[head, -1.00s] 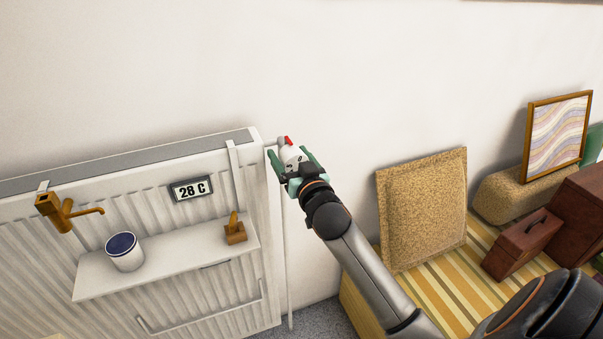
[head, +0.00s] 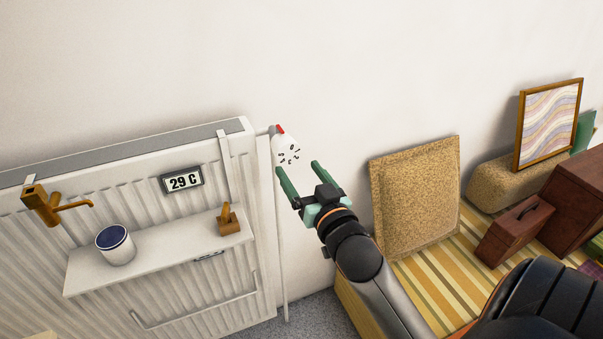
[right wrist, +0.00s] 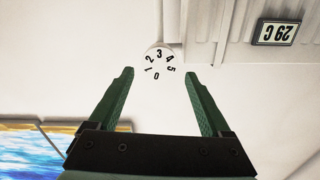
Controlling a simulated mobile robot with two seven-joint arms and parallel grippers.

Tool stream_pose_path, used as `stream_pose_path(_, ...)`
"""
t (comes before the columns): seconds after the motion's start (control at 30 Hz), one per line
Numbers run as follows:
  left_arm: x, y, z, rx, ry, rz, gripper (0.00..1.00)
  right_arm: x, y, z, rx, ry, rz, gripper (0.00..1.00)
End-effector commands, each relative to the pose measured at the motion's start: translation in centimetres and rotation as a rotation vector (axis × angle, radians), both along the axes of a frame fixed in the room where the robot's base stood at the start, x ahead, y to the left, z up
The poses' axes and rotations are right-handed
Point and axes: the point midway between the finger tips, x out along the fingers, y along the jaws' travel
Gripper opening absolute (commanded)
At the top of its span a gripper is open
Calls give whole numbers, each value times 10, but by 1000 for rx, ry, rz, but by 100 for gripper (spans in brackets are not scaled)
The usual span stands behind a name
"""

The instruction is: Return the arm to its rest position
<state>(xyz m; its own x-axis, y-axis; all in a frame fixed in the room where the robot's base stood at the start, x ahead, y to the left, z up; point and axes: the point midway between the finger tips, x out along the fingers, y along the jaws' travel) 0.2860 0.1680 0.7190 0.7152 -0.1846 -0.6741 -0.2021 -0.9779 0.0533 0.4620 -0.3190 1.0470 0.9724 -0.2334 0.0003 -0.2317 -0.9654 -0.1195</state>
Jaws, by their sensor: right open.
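My right gripper (head: 298,180) has green fingers, spread open and empty. It is below and to the right of a white numbered radiator knob (head: 287,150) with a red mark on top, and apart from it. In the right wrist view the knob (right wrist: 159,62) lies beyond and between the open fingertips (right wrist: 159,80), its face showing digits 0 to 5. My left gripper is not in view.
The white radiator (head: 150,290) carries a display (head: 182,180) reading 29 C, a brass tap (head: 52,206) and a shelf (head: 165,250) with a cup (head: 115,245). A cork-like board (head: 415,198), a framed print (head: 548,122) and brown cases (head: 515,230) stand at right.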

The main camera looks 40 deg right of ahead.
Motion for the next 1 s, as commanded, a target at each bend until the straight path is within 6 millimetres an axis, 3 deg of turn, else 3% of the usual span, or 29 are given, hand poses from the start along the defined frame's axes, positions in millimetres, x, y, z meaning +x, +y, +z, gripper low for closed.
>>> stream_pose_path(0.27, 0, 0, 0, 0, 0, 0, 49, 0, 0, 0, 0, 1, 0, 82)
stream_pose_path(0.37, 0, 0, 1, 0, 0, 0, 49, 0, 3, -10, -3, 24, 11, 82)
stream_pose_path(0.47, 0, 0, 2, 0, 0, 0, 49, -3, 17, -44, -14, 105, 53, 82)
stream_pose_path(0.57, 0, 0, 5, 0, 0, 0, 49, -16, 41, -102, -30, 238, 129, 82)
stream_pose_path(0.7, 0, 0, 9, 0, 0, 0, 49, -58, 82, -192, -49, 444, 258, 82)
stream_pose_path(0.8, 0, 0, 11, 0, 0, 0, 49, -96, 108, -244, -55, 565, 343, 82)
stream_pose_path(0.9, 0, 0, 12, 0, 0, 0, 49, -133, 129, -280, -56, 656, 409, 82)
stream_pose_path(1.0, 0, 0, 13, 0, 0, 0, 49, -159, 142, -302, -54, 713, 454, 82)
